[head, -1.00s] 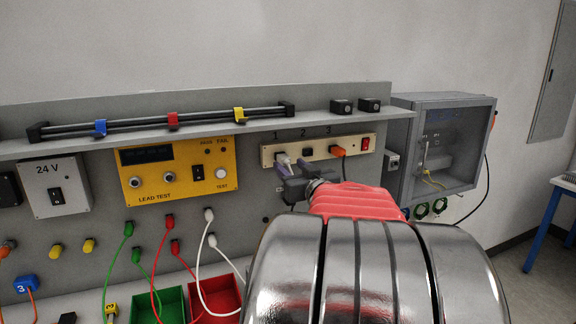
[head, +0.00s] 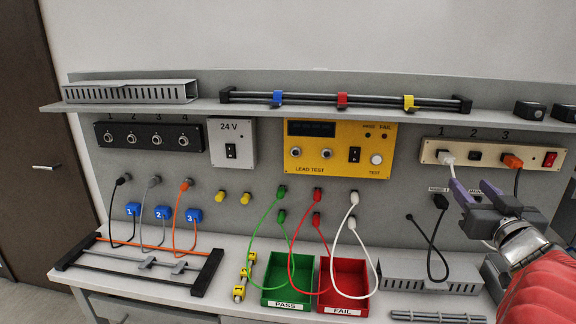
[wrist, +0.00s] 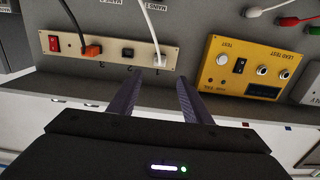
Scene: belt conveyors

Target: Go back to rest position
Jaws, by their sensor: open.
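My gripper (head: 474,193) is at the right in the head view, in front of the wall panel and just below the cream socket strip (head: 490,154). Its two purple-grey fingers are apart with nothing between them. In the wrist view my gripper (wrist: 157,100) also shows open and empty, with the socket strip (wrist: 110,48) beyond the fingers. A white plug (head: 446,157) sits in socket 1 and an orange plug (head: 512,161) in socket 3. Socket 2 holds no cable.
A bench with a green PASS bin (head: 290,282) and a red FAIL bin (head: 345,285) runs below the panel. The yellow lead tester (head: 337,149) is left of the strip. A shelf (head: 200,112) juts out above. Cables hang from the panel.

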